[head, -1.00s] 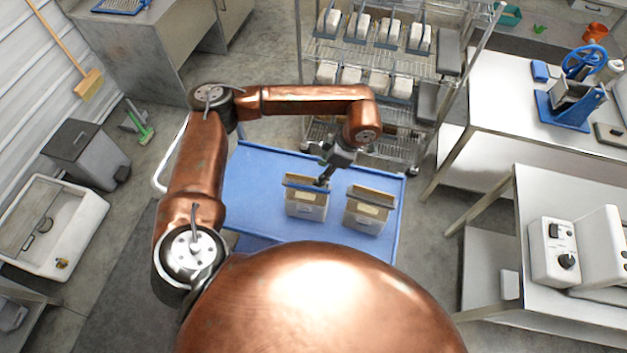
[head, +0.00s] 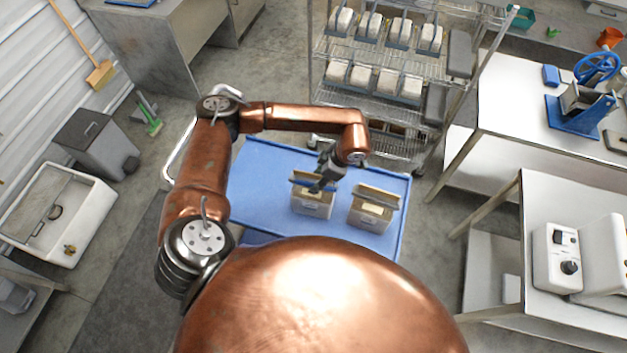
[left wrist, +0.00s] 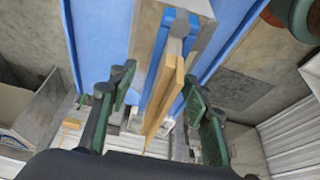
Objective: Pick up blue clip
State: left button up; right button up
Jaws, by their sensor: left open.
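The blue clip (head: 299,181) lies across the folded top of the left tan-and-white bag (head: 312,204) on the blue cart. My left gripper (head: 318,185) is over this bag, at the clip, and covers part of it. In the left wrist view, the clip (left wrist: 160,60) is a long blue strip beside the tan bag top. It runs between the two green-padded fingers of my left gripper (left wrist: 160,96), which are apart with gaps on both sides. My right gripper is out of view.
A second similar bag (head: 370,211) stands just to the right on the blue cart (head: 262,180). The cart's left part is clear. A wire rack (head: 385,55) with several white blocks stands behind. Steel tables (head: 520,110) are at the right.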

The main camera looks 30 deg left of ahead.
pick_arm(q)
jog(key=c, duration=1.2)
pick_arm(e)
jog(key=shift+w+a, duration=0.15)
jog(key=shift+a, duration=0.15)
pick_arm(q)
notch_tip(320, 180, up, 10)
jog(key=b, duration=0.2)
jog(key=shift+f+b, duration=0.15)
jog(key=shift+b, duration=0.2)
jog(key=shift+r+p, duration=1.3)
jog(key=shift+r, duration=2.4)
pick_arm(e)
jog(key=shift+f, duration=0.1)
